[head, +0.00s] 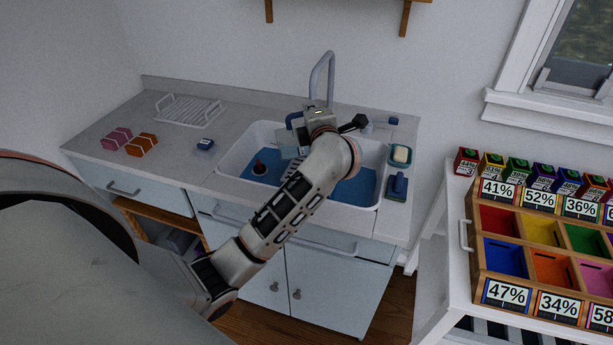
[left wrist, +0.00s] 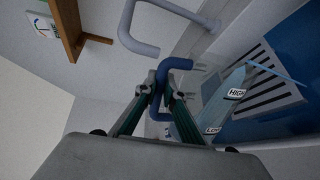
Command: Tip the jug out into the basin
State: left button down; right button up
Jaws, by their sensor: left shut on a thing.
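The white basin (head: 352,190) with a blue bottom is set into the counter, below the curved grey tap (head: 330,72). My left gripper (head: 302,122) is over the back of the basin, in front of the tap. In the left wrist view my left gripper (left wrist: 162,92) is shut on the blue handle of the jug (left wrist: 220,105). The jug has a pale blue see-through body with HIGH and LOW labels, and it is over the basin. In the head view my arm and gripper hide much of it. Its exact tilt and contents are unclear. My right gripper is not in view.
Pink sponges (head: 117,138), orange sponges (head: 141,145) and a white rack (head: 190,110) lie left. A bin organizer (head: 468,250) stands right.

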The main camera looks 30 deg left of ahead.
pick_arm(q)
jog(key=shift+w+d+r+m, duration=0.25)
jog(key=shift+w+d+m, duration=0.05)
jog(key=shift+d+m, duration=0.1)
jog(key=shift+w, duration=0.1)
dwell(0.7)
jog(key=shift+w+d+r+m, duration=0.2)
jog(key=shift+d+m, duration=0.05)
jog(key=shift+m, duration=0.05)
jog(key=shift+a+f, duration=0.1)
jog(key=shift+s+a+f+n+b, duration=0.6)
jog(key=shift+s+n+b, duration=0.1)
jog(key=shift+b, duration=0.25)
jog(key=shift+s+a, duration=0.15)
jog(key=shift+a, duration=0.1)
